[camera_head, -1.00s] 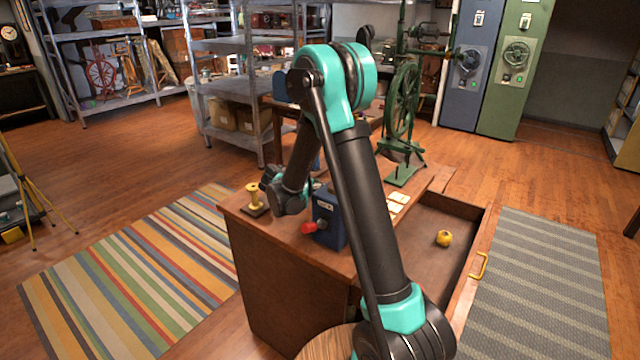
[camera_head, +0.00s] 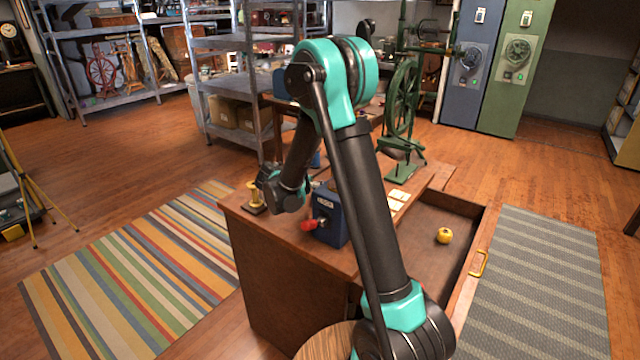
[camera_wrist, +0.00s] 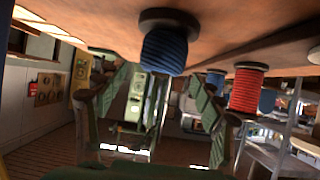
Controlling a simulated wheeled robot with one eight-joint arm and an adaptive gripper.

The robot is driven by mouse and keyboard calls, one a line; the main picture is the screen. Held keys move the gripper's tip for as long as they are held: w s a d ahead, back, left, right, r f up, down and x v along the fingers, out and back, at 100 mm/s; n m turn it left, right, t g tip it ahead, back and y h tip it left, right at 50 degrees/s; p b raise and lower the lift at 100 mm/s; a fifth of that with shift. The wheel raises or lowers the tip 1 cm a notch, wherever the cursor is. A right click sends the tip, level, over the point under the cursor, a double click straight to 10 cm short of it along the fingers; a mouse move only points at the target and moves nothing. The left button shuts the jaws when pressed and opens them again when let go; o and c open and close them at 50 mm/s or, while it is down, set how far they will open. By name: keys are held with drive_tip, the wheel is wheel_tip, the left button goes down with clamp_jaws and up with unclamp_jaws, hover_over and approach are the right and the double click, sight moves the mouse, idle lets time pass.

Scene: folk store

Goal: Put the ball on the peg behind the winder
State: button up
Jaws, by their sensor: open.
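A small yellow ball (camera_head: 444,236) lies in the open drawer (camera_head: 428,215) of the wooden desk. A blue box with a red knob (camera_head: 328,218), perhaps the winder, stands on the desk top. A yellow spool-shaped piece on a dark base (camera_head: 254,198), perhaps a peg, stands near the left corner. My gripper (camera_head: 267,180) is beside this piece, partly hidden by my arm. In the wrist view my gripper (camera_wrist: 162,92) is open with nothing between its fingers. That view is inverted and shows a blue wound spool (camera_wrist: 164,50) and a red one (camera_wrist: 247,90), each on a dark base.
A green spinning wheel (camera_head: 402,105) stands at the desk's back. Pale cards (camera_head: 397,200) lie on the desk top. A yellow handle (camera_head: 479,263) is on the drawer front. A striped rug (camera_head: 130,275) and open floor lie to the left; metal shelves stand behind.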

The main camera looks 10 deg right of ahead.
drive_tip(key=v, duration=1)
drive_tip(key=shift+s, duration=0.15)
drive_tip(key=shift+a, duration=0.1)
